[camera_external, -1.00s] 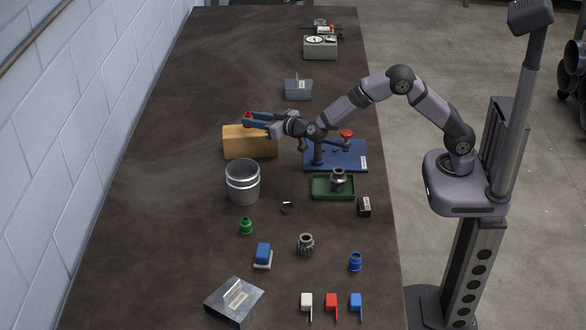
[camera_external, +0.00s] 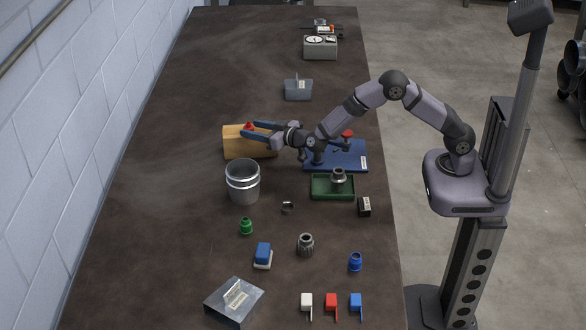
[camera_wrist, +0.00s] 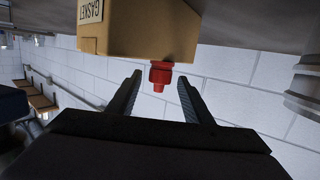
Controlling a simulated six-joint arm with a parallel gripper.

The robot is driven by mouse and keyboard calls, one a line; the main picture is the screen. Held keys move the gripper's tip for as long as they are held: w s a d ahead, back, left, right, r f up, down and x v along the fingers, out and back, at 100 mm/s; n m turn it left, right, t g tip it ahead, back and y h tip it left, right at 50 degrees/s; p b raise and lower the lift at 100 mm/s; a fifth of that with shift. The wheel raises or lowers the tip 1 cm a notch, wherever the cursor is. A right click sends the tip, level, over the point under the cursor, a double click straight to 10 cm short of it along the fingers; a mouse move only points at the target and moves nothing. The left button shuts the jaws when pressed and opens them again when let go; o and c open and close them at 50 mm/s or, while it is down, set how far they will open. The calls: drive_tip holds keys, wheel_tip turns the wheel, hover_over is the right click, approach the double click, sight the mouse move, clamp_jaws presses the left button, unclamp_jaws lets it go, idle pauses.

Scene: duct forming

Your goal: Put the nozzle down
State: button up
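The red nozzle (camera_external: 249,126) stands on top of the tan gasket box (camera_external: 238,146). In the upside-down wrist view, the nozzle (camera_wrist: 160,75) appears against the box (camera_wrist: 150,38), narrow end away from it. My gripper (camera_external: 262,129) is at the box's top, pointing left. In the wrist view, its two fingers (camera_wrist: 160,92) are spread on either side of the nozzle, with a visible gap on each side. The gripper holds nothing.
A metal bucket (camera_external: 243,190) stands just in front of the box. A blue fixture (camera_external: 350,157) and a green tray (camera_external: 320,187) lie to the right, near my arm. Small parts lie in front, including a green nozzle (camera_external: 246,227). The table behind the box is mostly clear.

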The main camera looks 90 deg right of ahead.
drive_tip(key=shift+a+r, duration=0.1)
drive_tip(key=shift+r, duration=0.1)
drive_tip(key=b+v, duration=0.1)
drive_tip(key=v, duration=1.1)
drive_tip(key=shift+b, duration=0.35)
